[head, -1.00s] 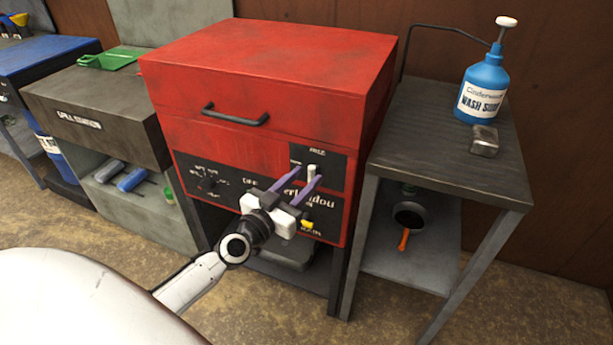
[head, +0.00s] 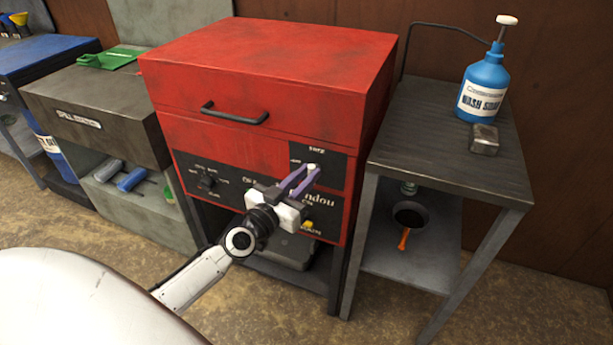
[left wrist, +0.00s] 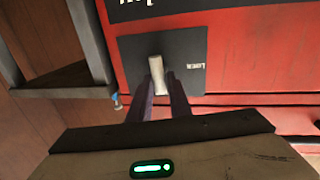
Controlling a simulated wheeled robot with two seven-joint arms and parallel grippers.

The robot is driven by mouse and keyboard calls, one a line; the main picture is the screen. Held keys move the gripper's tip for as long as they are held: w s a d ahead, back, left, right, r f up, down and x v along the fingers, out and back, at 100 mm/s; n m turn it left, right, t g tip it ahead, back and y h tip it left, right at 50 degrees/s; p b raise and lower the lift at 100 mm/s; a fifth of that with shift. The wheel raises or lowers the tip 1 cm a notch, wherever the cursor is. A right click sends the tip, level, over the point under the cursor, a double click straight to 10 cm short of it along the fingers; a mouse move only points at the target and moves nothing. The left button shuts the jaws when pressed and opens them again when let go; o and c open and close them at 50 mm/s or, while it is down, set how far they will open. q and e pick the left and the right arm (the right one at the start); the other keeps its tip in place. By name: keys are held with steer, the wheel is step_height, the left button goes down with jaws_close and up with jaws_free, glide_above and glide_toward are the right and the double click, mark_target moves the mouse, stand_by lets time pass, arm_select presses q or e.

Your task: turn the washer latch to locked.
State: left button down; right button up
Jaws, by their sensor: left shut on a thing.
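The red washer (head: 215,130) stands in the middle of the head view. Its latch (head: 313,167) is a small pale lever on a dark plate (head: 327,178) at the upper right of the front panel. Lettering above the lever seems to read FREE. In the left wrist view, the lever (left wrist: 157,73) stands nearly upright, with a "Lock" label to its right on the plate (left wrist: 190,50). My left gripper (head: 305,176) is shut on the lever, one purple finger on each side; the fingers hide part of it. My right gripper is out of view.
A black handle (head: 235,115) sticks out from the washer front, left of the latch. A dark knob (head: 207,182) is at the panel's left. A grey side table (head: 425,130) on the right bears a blue soap bottle (head: 483,85) and a small metal block (head: 484,140).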

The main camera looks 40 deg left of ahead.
arm_select(q)
steer(key=n+y+b, duration=0.1)
steer(key=n+b, duration=0.1)
steer(key=n, duration=0.4)
steer(key=f+n+t+y+b, duration=0.1)
steer(key=n+b, duration=0.2)
steer(key=n, duration=0.4)
steer(key=n+y+b, duration=0.2)
steer(key=n, duration=0.4)
steer(key=shift+a+f+n+t, duration=0.25)
steer(key=shift+f+n+t, duration=0.05)
steer(key=shift+f, duration=0.05)
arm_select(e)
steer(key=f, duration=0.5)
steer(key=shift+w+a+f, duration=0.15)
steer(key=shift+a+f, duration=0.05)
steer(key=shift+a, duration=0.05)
arm_select(q)
steer(key=shift+n, duration=0.3)
steer(key=c, duration=1.7)
jaws_free()
steer(key=shift+o, duration=0.2)
steer(key=shift+s, duration=0.1)
steer(key=b+v, duration=0.1)
steer(key=v, duration=0.9)
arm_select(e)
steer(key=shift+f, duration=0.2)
